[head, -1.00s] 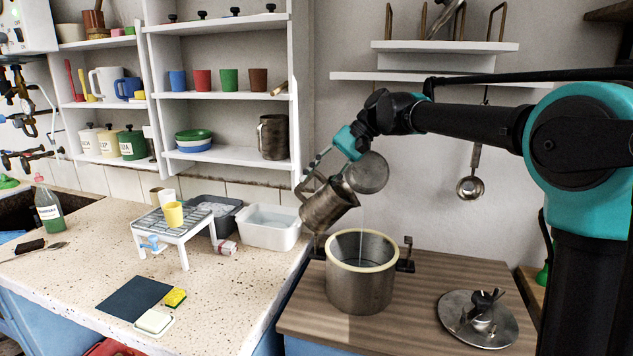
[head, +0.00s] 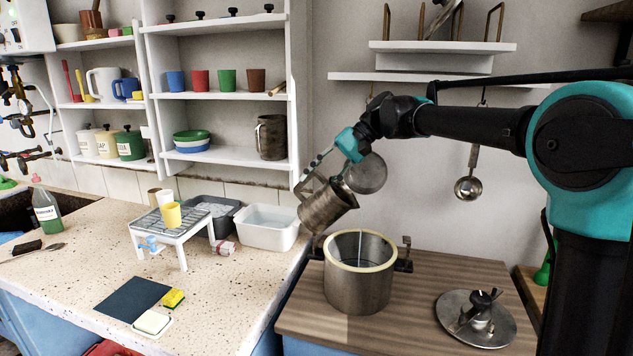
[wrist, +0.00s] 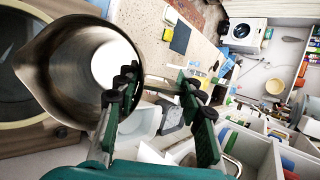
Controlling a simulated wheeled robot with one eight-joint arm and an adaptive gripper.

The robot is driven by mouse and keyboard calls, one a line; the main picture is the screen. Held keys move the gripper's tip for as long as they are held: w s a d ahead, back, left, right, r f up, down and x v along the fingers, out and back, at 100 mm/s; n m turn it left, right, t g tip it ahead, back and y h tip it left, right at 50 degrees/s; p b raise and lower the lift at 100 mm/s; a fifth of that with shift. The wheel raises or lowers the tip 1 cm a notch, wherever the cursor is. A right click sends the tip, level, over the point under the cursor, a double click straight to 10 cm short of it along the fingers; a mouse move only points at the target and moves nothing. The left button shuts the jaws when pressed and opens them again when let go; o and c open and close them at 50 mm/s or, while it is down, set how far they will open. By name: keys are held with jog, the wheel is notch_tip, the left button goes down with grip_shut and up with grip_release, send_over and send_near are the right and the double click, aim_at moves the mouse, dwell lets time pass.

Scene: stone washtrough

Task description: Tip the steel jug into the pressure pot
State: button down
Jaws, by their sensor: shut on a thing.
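The steel jug (head: 328,206) hangs tilted in the air, above and to the left of the pressure pot's opening. My gripper (head: 325,168) is shut on it at the handle side. In the wrist view the jug (wrist: 62,70) shows its round mouth and a spout toward the left. A bright white patch lies inside it; I cannot tell whether that is contents or a reflection. The pressure pot (head: 358,285) stands open on the brown wooden top, with a cream rim and side handles. A thin pale vertical line shows inside it; I cannot tell what it is.
The pot lid (head: 476,318) lies on the wooden top (head: 395,335) at right. A white basin (head: 268,235) and a small white stand (head: 172,238) with a yellow cup (head: 172,214) are on the speckled counter. A round utensil (head: 368,174) hangs behind the jug.

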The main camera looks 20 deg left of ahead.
jog(key=shift+w+d+y, duration=0.1)
jog(key=shift+d+y, duration=0.9)
jog(key=shift+d, duration=0.05)
dwell(4.3)
